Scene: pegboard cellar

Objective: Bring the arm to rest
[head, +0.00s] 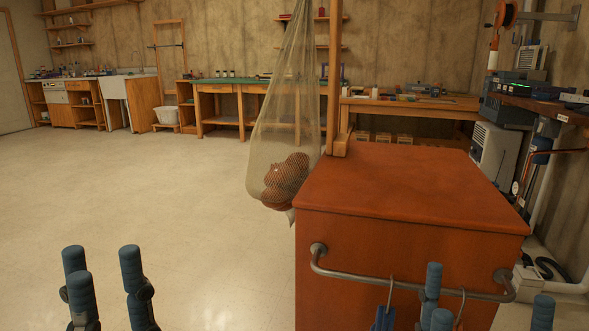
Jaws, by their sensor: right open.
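My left gripper (104,272) is at the lower left over the pale floor. Its blue-tipped fingers point up, stand apart and hold nothing. My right gripper (488,304) is at the lower right, in front of the orange-red cabinet (410,185). Its blue-tipped fingers are spread apart with nothing between them. The lower parts of both grippers are cut off by the bottom edge of the picture.
The cabinet's metal rail (400,282) bears hooks near my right gripper; a blue item (382,319) hangs there. A net bag (283,130) with brown round things hangs by a wooden post (334,80). Workbenches line the back wall. The floor (150,190) at left is clear.

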